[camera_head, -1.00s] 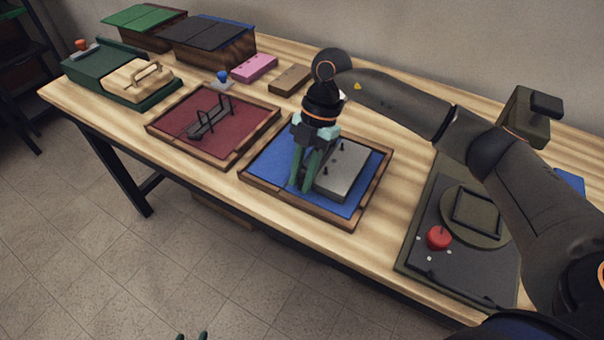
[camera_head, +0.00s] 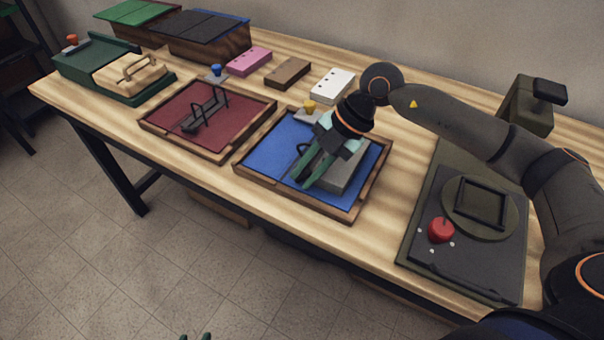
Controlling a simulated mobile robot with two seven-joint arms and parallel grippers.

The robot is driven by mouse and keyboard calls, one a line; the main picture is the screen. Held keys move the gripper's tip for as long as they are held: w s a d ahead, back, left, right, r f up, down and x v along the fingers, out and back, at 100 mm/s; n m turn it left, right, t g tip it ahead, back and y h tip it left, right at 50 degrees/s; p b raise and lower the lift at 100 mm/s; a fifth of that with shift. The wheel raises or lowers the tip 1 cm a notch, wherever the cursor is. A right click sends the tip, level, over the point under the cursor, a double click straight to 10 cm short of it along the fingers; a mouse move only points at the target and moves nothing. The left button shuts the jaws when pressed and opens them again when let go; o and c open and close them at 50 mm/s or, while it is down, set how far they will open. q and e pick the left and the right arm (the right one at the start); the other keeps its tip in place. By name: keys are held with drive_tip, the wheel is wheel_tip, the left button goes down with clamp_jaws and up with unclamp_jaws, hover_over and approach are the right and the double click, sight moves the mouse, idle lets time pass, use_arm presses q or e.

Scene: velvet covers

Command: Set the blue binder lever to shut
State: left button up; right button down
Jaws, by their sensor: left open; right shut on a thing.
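The blue binder (camera_head: 270,150) lies open in a wooden-rimmed tray on the table, with a grey block (camera_head: 350,178) at its right side. My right gripper (camera_head: 305,178) reaches down over the binder from the right, tilted, with its green fingers at the block's left edge. It is shut on what appears to be the binder's lever, which the fingers mostly hide. A thin dark ring (camera_head: 301,148) shows just left of the fingers. My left gripper (camera_head: 196,337) shows only as green fingertips at the bottom edge, open and away from the table.
The red binder (camera_head: 225,135) lies to the left. A yellow knob (camera_head: 310,106) stands behind the blue binder, near white (camera_head: 333,86), brown (camera_head: 288,73) and pink (camera_head: 249,61) blocks. A dark board (camera_head: 460,265) with a red apple-like knob (camera_head: 440,230) is at the right.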

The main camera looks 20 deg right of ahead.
drive_tip(key=shift+s+d+f+t+y, duration=0.1)
drive_tip(key=shift+s+f+t+y, duration=0.05)
drive_tip(key=shift+t+y, duration=0.2)
drive_tip(key=c, duration=0.7)
unclamp_jaws()
drive_tip(key=shift+c, duration=0.2)
drive_tip(key=v, duration=1.2)
drive_tip(key=shift+r+p, duration=0.3)
drive_tip(key=shift+o, duration=0.4)
drive_tip(key=shift+s+d, duration=0.1)
